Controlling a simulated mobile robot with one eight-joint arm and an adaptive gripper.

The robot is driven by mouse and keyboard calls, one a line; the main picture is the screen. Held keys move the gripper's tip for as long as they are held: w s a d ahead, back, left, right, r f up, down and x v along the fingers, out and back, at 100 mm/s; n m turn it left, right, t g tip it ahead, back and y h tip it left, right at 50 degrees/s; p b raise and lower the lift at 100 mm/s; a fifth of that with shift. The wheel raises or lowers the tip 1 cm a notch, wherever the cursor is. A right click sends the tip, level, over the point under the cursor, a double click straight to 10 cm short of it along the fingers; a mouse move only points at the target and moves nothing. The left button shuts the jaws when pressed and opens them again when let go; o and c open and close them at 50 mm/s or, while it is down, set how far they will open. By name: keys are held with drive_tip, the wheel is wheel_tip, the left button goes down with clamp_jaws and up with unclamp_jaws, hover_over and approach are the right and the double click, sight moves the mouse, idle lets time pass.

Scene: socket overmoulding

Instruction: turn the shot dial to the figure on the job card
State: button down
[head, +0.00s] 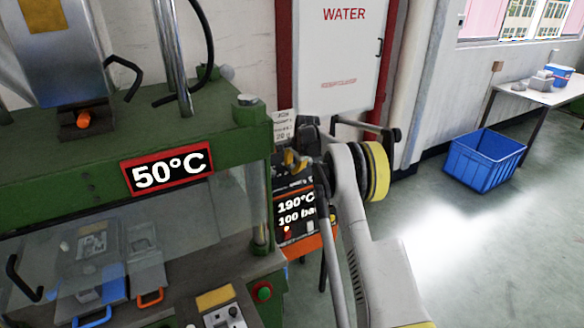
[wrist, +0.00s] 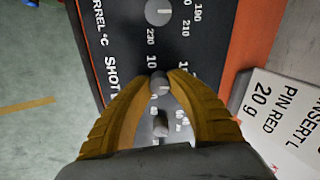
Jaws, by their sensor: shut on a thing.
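My gripper (wrist: 161,80) is shut on the grey knob of the shot dial (wrist: 160,87), one fingertip on each side. The knob is mostly hidden, and I cannot tell which figure it points to. The figure 10 and part of another figure show beside the fingertips, next to the lettering SHOT. The job card (wrist: 275,115) lies to the right in the wrist view and reads INSERT L, PIN RED, 20 g. In the head view the card (head: 284,126) stands above the dark control panel (head: 283,213), with my gripper (head: 290,160) in front of the panel.
The barrel temperature dial (wrist: 158,12) is just above the shot dial in the wrist view. In the head view a green press (head: 60,165) showing 50°C stands close on the left. A white WATER cabinet (head: 340,60) is behind. Open floor and a blue crate (head: 484,157) are right.

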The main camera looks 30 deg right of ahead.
drive_tip(key=c, duration=1.2)
unclamp_jaws()
drive_tip(key=v, duration=1.2)
